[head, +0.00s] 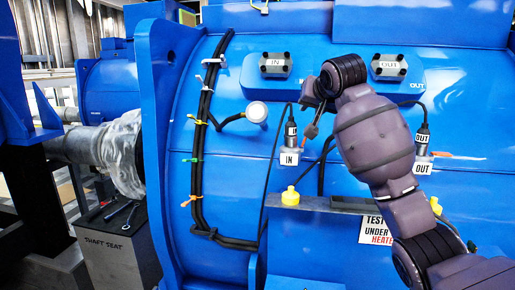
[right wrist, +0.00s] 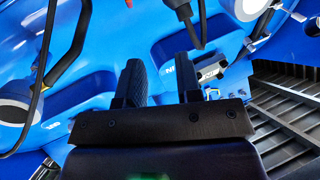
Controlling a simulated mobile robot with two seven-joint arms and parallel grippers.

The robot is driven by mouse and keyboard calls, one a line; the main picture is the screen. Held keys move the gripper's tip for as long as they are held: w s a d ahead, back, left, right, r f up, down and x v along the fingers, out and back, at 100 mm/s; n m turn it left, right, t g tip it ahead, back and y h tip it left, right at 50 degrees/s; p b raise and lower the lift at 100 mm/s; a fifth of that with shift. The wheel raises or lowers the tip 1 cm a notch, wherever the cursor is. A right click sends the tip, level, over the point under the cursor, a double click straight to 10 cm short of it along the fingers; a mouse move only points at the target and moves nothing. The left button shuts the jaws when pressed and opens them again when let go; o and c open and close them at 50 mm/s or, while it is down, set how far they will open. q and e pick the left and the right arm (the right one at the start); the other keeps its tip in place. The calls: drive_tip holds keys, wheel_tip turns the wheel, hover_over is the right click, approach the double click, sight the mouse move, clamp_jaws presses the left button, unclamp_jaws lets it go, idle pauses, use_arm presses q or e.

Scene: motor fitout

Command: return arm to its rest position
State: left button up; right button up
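My right arm (head: 375,140) comes in from the lower right in the head view and reaches up across the blue motor housing (head: 240,170). Its gripper (head: 313,118) is in front of the housing, just right of the IN plug (head: 291,133), with a gap seen between them. In the right wrist view the two dark fingers of this gripper (right wrist: 161,80) stand apart with only blue housing between them, so it is open and empty. My left gripper is in neither view.
The IN plug sits at the IN block (head: 289,158); another black plug (head: 422,134) sits at the OUT block (head: 422,166). Black cables (head: 203,130) run down the housing. A ledge with a yellow-capped part (head: 290,196) lies below. A SHAFT SEAT stand (head: 118,245) is lower left.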

wheel_tip(320, 180, up, 4)
drive_tip(key=a+n+t+y, duration=0.1)
drive_tip(key=a+n+t, duration=0.1)
drive_tip(key=t, duration=0.1)
drive_tip(key=s+d+f+n+t+b, duration=0.15)
drive_tip(key=s+f, duration=0.25)
drive_tip(key=f, duration=0.8)
drive_tip(key=s+d+f+n+t+y, duration=0.15)
drive_tip(key=s+f, duration=0.25)
drive_tip(key=f, duration=0.7)
drive_tip(key=s+d+f+n, duration=0.2)
drive_tip(key=s+f, duration=0.2)
drive_tip(key=f, duration=0.8)
use_arm(q)
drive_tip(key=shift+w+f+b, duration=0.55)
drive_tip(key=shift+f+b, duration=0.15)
drive_tip(key=shift+b, duration=0.05)
use_arm(e)
drive_tip(key=s+d+f+m+g+h, duration=0.1)
drive_tip(key=s+d+f+g+h, duration=0.1)
drive_tip(key=s+f, duration=1.3)
drive_tip(key=s+d+f+m+g+h, duration=0.1)
drive_tip(key=s+d+f+g, duration=0.3)
drive_tip(key=s+f, duration=1.1)
drive_tip(key=shift+s+f+m+g+h, duration=0.2)
drive_tip(key=shift+m+g+h, duration=0.15)
drive_tip(key=shift+m, duration=0.45)
